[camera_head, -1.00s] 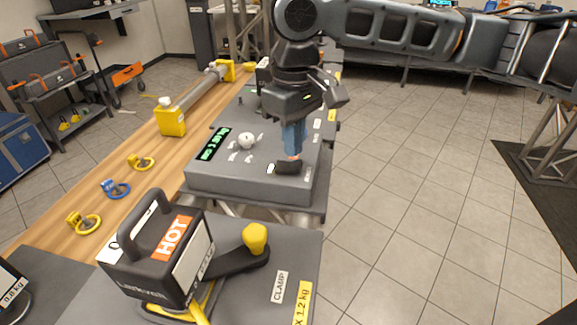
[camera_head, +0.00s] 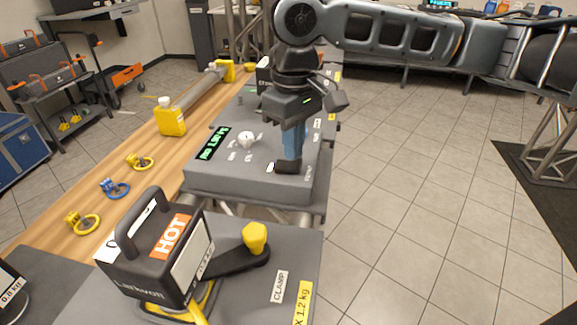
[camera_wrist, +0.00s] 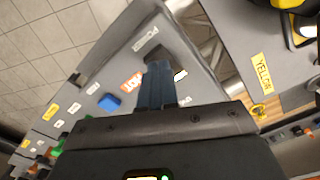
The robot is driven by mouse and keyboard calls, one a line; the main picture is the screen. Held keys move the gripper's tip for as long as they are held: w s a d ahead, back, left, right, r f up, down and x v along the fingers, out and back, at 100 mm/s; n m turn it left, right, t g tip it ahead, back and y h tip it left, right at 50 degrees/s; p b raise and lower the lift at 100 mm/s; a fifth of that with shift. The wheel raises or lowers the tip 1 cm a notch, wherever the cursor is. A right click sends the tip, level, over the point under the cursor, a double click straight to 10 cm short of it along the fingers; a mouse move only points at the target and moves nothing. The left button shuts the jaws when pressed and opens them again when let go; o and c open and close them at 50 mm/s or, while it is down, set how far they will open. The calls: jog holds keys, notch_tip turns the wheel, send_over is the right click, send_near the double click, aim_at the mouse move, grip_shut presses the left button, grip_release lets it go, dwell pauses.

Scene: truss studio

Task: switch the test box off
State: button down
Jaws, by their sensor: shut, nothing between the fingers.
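The test box (camera_head: 235,172) is a grey slab with a lit green text display (camera_head: 213,144) and a white round knob (camera_head: 247,139). My gripper (camera_head: 288,165) points down at the box's near right corner, its blue fingers shut and empty. A dark block shows at the fingertips; whether it is the switch or the tips, and whether they touch, I cannot tell. In the wrist view the closed fingers (camera_wrist: 157,75) are over the grey panel beside a POWER label (camera_wrist: 146,40). A blue button (camera_wrist: 108,102) is also there. The fingers hide the panel below them.
A black HOT-labelled case (camera_head: 160,255) and a yellow-knobbed clamp lever (camera_head: 254,238) stand in front of the box. Open tiled floor is to the right.

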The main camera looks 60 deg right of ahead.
aim_at(293, 163)
jog(key=shift+f+b, duration=0.5)
jog(key=shift+f, duration=0.4)
dwell(0.3)
jog(key=shift+r, duration=0.2)
notch_tip(293, 163, up, 7)
jog(key=p, duration=0.7)
jog(key=shift+f, duration=0.1)
jog(key=shift+f, duration=0.1)
dwell(0.4)
